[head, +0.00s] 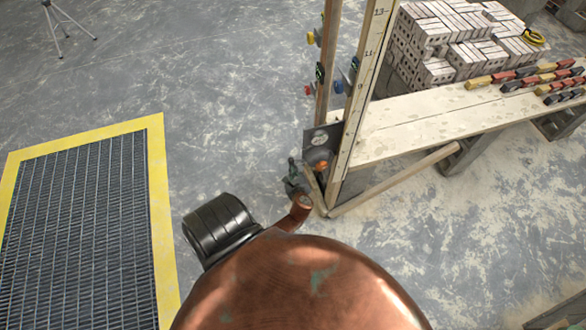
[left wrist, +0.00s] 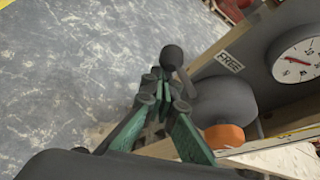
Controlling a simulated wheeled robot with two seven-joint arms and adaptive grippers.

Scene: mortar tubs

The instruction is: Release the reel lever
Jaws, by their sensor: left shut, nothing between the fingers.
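The reel lever (left wrist: 174,62) is a dark rod with a round knob, in the left wrist view just beyond my left fingertips. It rises from beside the dark rounded reel body (left wrist: 225,98), which has an orange part (left wrist: 224,136) in front. A grey plate behind carries a label reading FREE (left wrist: 230,61) and a white dial (left wrist: 297,55) with a red needle. My left gripper (left wrist: 166,88), with green fingers, is shut and empty; whether it touches the lever I cannot tell. My right gripper is out of view.
A wooden post frame (head: 362,85) with several clamps stands beside the reel. A plank bench (head: 440,115) runs right, with brick stacks (head: 435,72) behind. A yellow-edged floor grate (head: 85,220) lies left. A tripod (head: 58,28) stands far back. The floor between is clear.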

